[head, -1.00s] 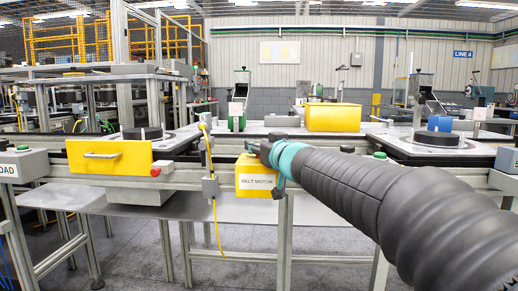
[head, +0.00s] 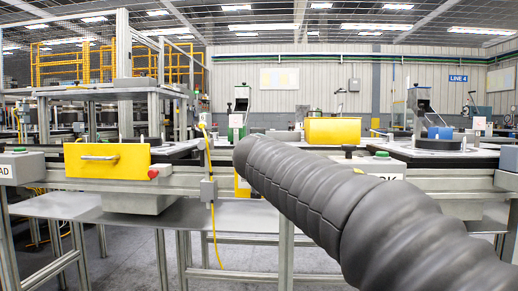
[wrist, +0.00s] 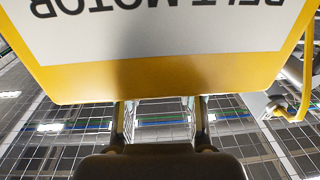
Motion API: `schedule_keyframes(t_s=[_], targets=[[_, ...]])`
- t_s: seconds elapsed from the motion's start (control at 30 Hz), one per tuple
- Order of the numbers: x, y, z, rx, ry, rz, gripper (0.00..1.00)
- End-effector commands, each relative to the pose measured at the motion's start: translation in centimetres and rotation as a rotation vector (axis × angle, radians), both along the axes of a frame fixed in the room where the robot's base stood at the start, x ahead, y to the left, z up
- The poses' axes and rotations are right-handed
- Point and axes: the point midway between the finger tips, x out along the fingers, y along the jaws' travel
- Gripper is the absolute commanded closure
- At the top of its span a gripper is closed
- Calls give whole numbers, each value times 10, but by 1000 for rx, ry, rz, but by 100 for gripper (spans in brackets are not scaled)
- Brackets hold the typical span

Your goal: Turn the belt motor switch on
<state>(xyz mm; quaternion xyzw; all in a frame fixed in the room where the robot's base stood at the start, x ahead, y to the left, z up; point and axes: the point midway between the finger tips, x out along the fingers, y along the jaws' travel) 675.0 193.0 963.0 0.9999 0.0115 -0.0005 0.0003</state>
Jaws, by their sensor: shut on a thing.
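The yellow belt motor box (wrist: 150,78) fills the top of the wrist view, its white label upside down. In the head view only a yellow sliver of the box (head: 241,187) shows left of my arm, which hides the rest. My gripper (wrist: 160,118) is at the box's edge in the wrist view. Its two fingers stand apart and their tips pass out of sight behind that edge. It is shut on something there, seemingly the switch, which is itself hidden. In the head view my arm hides the gripper.
A yellow drawer front (head: 107,160) with a red button (head: 153,173) stands at left. A grey post with a yellow cable (head: 209,190) rises close beside the box. A yellow bin (head: 332,131) sits on the line behind my arm.

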Motion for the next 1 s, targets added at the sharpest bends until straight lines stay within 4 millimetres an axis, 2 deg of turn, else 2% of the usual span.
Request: schedule_keyframes(t_s=[0.27,0.7,1.0], targets=[[0,2,0,0,0,-154,97],[1,2,2,0,-4,-553,97],[0,1,5,-1,-4,-751,97]])
